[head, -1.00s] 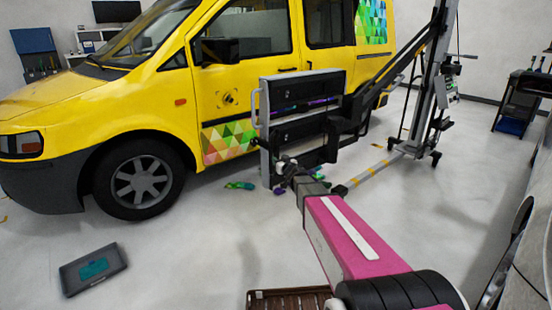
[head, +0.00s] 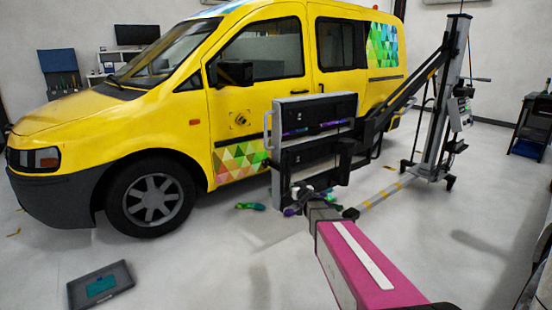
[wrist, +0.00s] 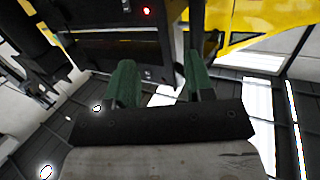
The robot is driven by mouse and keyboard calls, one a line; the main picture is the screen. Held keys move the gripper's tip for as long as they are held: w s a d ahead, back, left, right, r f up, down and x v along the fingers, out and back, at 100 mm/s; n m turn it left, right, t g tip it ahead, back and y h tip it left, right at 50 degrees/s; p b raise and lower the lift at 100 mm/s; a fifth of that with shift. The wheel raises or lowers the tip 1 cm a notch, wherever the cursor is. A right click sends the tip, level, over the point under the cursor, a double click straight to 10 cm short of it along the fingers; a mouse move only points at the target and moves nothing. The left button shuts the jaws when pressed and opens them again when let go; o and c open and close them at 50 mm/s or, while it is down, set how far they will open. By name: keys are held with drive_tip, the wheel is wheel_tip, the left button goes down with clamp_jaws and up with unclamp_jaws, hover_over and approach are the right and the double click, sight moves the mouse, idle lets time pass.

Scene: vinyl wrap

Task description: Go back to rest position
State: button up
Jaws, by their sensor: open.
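My pink arm reaches from the bottom right of the head view toward a grey-black rack with drawers (head: 316,160) beside the yellow van (head: 240,90). My gripper (wrist: 160,80) shows in the wrist view with its two green fingers apart and nothing between them. In the head view my gripper (head: 312,196) is small, at the low front of the rack, and its fingers are hard to make out. In the wrist view a dark panel with a small red light stands just beyond the fingers. Whether they touch it I cannot tell.
A grey lift stand (head: 447,100) with an arm toward the rack is at right. A green-and-blue item (head: 250,206) lies on the floor left of the rack. A dark flat case (head: 100,285) lies at lower left. A black cart (head: 532,127) is far right.

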drive_tip(key=s+d+f+m+g+h, duration=0.1)
drive_tip(key=s+d+f+g+h, duration=0.2)
drive_tip(key=s, duration=0.4)
drive_tip(key=s+d+f+m+g, duration=0.15)
drive_tip(key=s+f+g, duration=0.25)
drive_tip(key=s, duration=0.4)
drive_tip(key=s+d+f+m+g+h, duration=0.1)
drive_tip(key=s+d+f+g+h, duration=0.2)
drive_tip(key=s, duration=0.4)
drive_tip(key=s+a+g+y, duration=0.1)
drive_tip(key=s+g, duration=0.2)
drive_tip(key=s, duration=0.3)
drive_tip(key=s+a+f+n+g+y, duration=0.1)
drive_tip(key=s+g, duration=0.2)
drive_tip(key=s, duration=0.3)
drive_tip(key=shift+s+f+y, duration=0.3)
drive_tip(key=shift+y, duration=0.1)
